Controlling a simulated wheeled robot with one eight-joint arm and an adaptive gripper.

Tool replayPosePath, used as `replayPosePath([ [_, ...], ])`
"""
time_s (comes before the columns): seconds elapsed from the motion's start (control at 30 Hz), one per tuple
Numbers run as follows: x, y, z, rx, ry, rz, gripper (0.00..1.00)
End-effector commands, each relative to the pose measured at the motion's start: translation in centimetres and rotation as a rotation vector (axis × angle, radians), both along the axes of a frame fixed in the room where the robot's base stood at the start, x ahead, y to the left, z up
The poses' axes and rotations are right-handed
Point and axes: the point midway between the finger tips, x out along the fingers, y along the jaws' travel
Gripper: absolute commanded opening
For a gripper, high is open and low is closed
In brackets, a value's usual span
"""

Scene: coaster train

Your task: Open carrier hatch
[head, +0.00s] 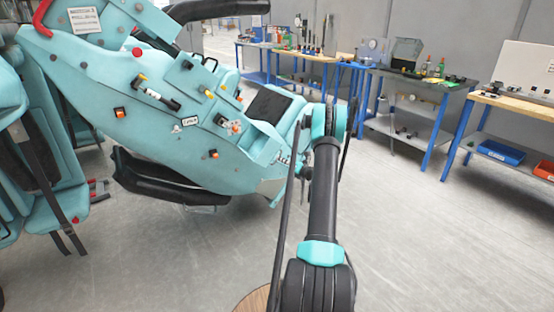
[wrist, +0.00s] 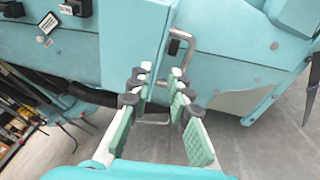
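The teal coaster carrier (head: 150,145) fills the left of the head view, with knobs and switches on its side. In the wrist view a bent metal handle (wrist: 190,46) stands out near a vertical seam in the teal panels, probably at the hatch; the hatch edges are not clear. My gripper (wrist: 159,82) is open, its green-padded fingers spread apart and pointing at the panel below the handle. In the head view my arm hides most of the gripper.
Workbenches with blue legs (head: 420,100) stand along the back and right, carrying tools and bottles. A blue bin (head: 500,152) sits on a lower shelf. A teal seat with black straps (head: 45,170) is at the far left. The grey floor at the right is clear.

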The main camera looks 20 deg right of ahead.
Motion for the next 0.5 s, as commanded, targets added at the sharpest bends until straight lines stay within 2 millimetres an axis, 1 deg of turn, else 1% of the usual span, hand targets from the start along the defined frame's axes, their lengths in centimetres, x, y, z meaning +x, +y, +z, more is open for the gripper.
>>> replayPosePath([
  [0.03, -1.0, -0.5, 0.1, 0.0, 0.0, -0.003, 0.19],
  [0.1, -2.2, -1.1, 0.2, 0.0, 0.0, -0.003, 0.19],
  [0.23, -4.0, -1.8, 0.3, 0.0, 0.0, -0.002, 0.19],
  [0.4, -5.3, -2.3, 0.4, 0.0, 0.0, -0.001, 0.19],
  [0.5, -5.5, -2.4, 0.4, 0.0, 0.001, -0.001, 0.19],
])
